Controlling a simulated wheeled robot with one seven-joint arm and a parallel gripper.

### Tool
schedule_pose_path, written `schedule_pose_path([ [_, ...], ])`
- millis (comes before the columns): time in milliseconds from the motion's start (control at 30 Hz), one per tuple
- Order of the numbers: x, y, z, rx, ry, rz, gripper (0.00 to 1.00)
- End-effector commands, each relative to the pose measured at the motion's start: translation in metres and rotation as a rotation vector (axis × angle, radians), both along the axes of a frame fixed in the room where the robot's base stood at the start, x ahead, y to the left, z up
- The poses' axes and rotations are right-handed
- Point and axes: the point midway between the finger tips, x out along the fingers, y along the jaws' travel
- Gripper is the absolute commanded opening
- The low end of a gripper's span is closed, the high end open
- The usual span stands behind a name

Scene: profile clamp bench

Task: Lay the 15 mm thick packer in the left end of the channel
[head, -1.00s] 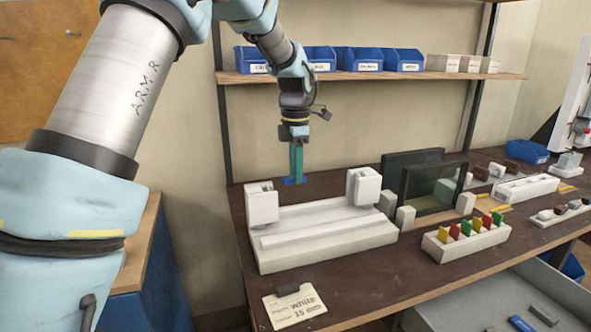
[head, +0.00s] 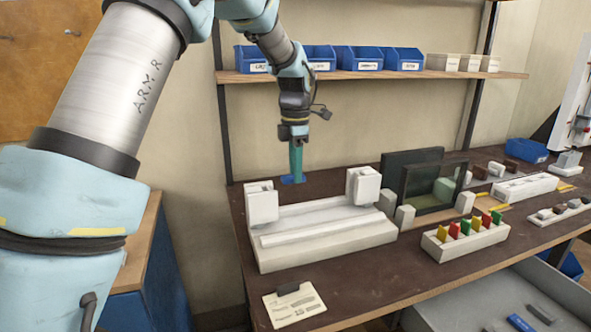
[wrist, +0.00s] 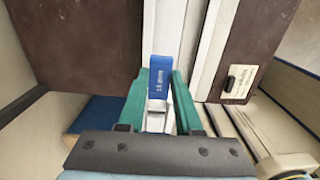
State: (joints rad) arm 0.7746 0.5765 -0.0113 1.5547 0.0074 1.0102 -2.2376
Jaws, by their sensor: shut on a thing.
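My gripper (head: 296,165) has teal fingers and hangs above the bench, toward the back of the white fixture in the head view. It is shut on a blue packer (wrist: 161,78), whose printed label in the wrist view appears to read 15 mm. The packer's blue end (head: 290,180) shows below the fingers, apart from the fixture. The white fixture (head: 330,242) has a long channel (head: 318,217) running left to right. In the wrist view the fixture's pale rails (wrist: 205,50) run beyond the packer. The exact height of the packer over the channel cannot be told.
White clamp blocks stand at the left (head: 262,203) and right (head: 363,185) of the fixture. A card (head: 294,306) lies in front. A rack with coloured tabs (head: 466,240) and a dark-framed panel (head: 433,188) stand to the right.

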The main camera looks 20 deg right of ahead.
Motion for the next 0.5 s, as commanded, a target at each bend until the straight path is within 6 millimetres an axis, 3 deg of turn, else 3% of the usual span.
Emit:
schedule_pose_path([
  [500,-0.0001,-0.0002,-0.0089,0.0,0.0,-0.001,0.0],
])
